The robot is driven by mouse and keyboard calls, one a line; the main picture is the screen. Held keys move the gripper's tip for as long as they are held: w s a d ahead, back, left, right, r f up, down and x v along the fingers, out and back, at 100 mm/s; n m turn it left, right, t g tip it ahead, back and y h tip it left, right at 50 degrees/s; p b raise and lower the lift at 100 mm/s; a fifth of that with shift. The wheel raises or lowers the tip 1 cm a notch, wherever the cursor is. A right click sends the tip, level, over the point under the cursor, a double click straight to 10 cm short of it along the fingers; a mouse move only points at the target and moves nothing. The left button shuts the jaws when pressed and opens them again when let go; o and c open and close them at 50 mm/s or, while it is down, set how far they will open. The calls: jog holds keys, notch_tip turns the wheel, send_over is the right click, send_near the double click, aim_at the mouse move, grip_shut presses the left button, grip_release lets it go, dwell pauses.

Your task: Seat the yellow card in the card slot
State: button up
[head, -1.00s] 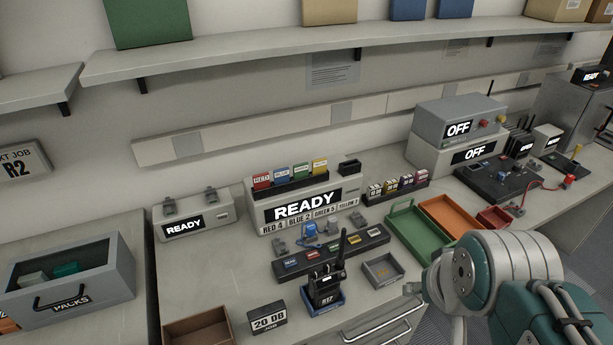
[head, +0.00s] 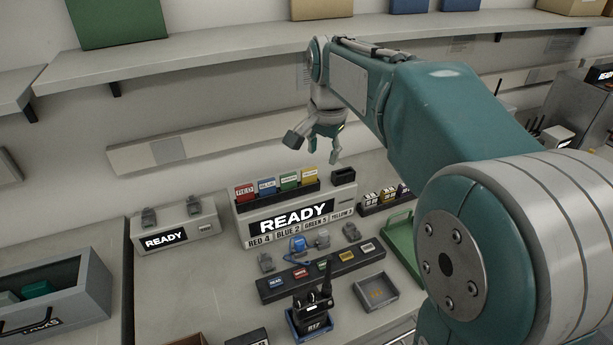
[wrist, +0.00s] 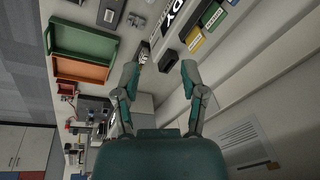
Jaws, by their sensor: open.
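The yellow card (head: 309,176) stands upright at the right end of a black rack on top of the grey READY unit (head: 238,222). It also shows in the wrist view (wrist: 195,42). A small black holder (head: 343,175), which looks like the card slot, sits on the same unit to the right of the cards. The holder also shows in the wrist view (wrist: 168,60), between the fingertips but beyond them. My gripper (head: 323,156) is open and empty, pointing down above the unit's right end, apart from the card.
Red (head: 245,189), blue (head: 267,186) and green (head: 289,181) cards share the rack. A row of several lidded cards (head: 378,198) stands to the right. A radio (head: 312,304) and a grey tray (head: 376,294) are in front. A shelf (head: 240,50) runs above.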

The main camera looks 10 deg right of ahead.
jog(key=w+f+m+g, duration=0.1)
jog(key=w+f+m, duration=0.25)
jog(key=w, duration=0.45)
jog(key=m+g, duration=0.1)
jog(key=m, duration=0.2)
send_over(309, 168)
jog(key=f, duration=0.5)
jog(key=shift+s+a+f, duration=0.1)
jog(key=shift+a+f, duration=0.1)
jog(key=shift+a, duration=0.15)
jog(key=f, duration=0.7)
jog(key=shift+d+f, duration=0.2)
jog(key=shift+d, duration=0.15)
grip_shut()
